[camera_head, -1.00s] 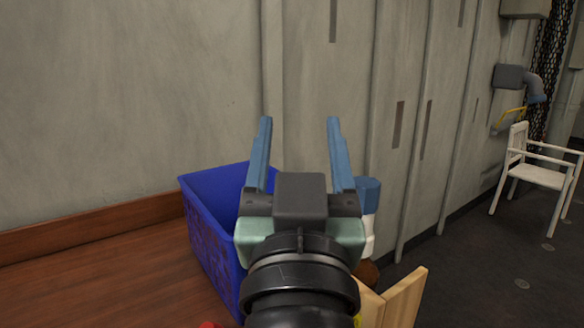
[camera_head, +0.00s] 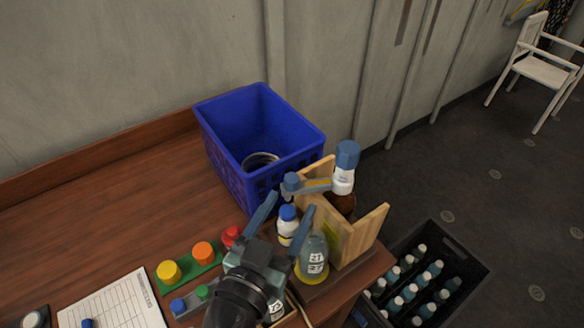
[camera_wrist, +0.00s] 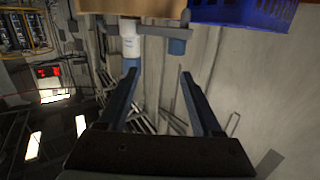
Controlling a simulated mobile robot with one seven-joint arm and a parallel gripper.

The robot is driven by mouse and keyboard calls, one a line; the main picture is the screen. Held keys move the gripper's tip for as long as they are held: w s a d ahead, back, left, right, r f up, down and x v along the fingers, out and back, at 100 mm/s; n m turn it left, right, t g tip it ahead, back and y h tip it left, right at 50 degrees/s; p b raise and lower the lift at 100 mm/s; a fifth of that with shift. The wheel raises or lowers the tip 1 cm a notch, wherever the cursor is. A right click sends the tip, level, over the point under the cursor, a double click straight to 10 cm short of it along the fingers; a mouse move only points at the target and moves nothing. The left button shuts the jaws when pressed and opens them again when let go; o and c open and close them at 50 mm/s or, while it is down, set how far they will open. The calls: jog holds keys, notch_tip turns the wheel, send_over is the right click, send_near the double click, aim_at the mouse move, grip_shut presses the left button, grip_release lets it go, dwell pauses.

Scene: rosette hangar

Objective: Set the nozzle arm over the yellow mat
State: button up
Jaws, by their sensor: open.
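The nozzle arm (camera_head: 318,185) is a grey bar with a yellow mark and a blue end (camera_head: 291,183). It points left from the white collar (camera_head: 342,182) of a brown bottle with a blue top (camera_head: 347,155). In the wrist view the nozzle arm (camera_wrist: 158,33) spans above and between my fingertips, apart from them. A yellow round mat (camera_head: 310,281) lies under a clear labelled bottle (camera_head: 314,256), left of wooden boards. My gripper (camera_head: 291,203) is open and empty; it also shows in the wrist view (camera_wrist: 160,75).
A blue bin (camera_head: 225,150) stands behind, against the wall. Wooden boards (camera_head: 355,240) flank the brown bottle. A small blue-capped bottle (camera_head: 287,228) stands near my fingers. Coloured knobs (camera_head: 202,252) and a paper sheet (camera_head: 115,305) lie left. A black crate of bottles (camera_head: 460,262) is on the floor.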

aim_at(289, 186)
jog(key=s+a+f+n+t+y, duration=0.1)
jog(key=s+a+f, duration=0.2)
jog(key=p+x, duration=0.1)
jog(key=x, duration=0.2)
jog(key=p+x, duration=0.2)
jog(key=x, duration=0.2)
jog(key=p+x, duration=0.1)
jog(key=x, duration=0.2)
jog(key=shift+w+d+r, duration=0.1)
jog(key=shift+w+r, duration=0.25)
jog(key=shift+w, duration=0.05)
jog(key=shift+p+x, duration=0.4)
jog(key=shift+x, duration=0.4)
jog(key=shift+f, duration=0.1)
grip_shut()
